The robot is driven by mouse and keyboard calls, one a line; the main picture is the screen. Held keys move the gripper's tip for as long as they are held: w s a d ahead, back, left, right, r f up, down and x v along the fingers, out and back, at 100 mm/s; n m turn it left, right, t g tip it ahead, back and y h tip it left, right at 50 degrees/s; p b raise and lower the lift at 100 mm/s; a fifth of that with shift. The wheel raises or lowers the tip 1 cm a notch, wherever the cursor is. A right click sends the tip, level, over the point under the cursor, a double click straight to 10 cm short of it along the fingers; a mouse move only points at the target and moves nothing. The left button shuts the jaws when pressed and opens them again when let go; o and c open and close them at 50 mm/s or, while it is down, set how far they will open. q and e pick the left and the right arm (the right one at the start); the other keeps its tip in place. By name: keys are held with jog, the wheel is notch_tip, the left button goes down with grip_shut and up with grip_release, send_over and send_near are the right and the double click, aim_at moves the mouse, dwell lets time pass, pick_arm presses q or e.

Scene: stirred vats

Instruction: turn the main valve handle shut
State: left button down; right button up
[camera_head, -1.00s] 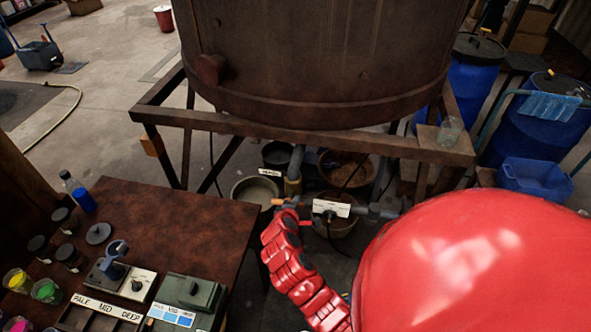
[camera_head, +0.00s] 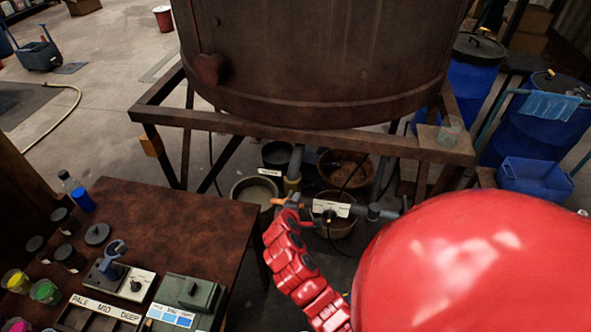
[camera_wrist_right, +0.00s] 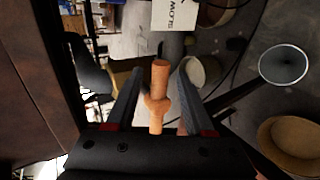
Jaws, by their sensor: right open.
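The valve handle, a small orange bar (camera_head: 279,201) on the pipework under the big vat, shows at the tip of my right arm in the head view. In the right wrist view the orange handle (camera_wrist_right: 159,85) stands between the two dark fingers of my right gripper (camera_wrist_right: 158,92), with a thicker collar partway along it. The fingers are apart, one on each side, with visible gaps. In the head view the right gripper (camera_head: 290,206) is small and partly hidden by its own red arm. My left gripper is not in view.
The brown vat (camera_head: 320,60) stands on a rusty frame (camera_head: 300,129) above the pipe. A white label (camera_head: 331,208) is on the pipe. Buckets (camera_head: 255,190) sit beneath. A brown table (camera_head: 165,215) with jars is at left. Blue barrels (camera_head: 470,85) stand at right.

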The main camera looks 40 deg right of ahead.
jog(key=shift+a+r, duration=0.1)
jog(key=shift+s+a+r, duration=0.15)
jog(key=shift+s+a, duration=0.05)
jog(key=p+v, duration=0.3)
jog(key=v, duration=1.3)
jog(key=shift+s+a+p, duration=0.15)
jog(key=shift+a+p, duration=0.05)
jog(key=shift+p, duration=0.1)
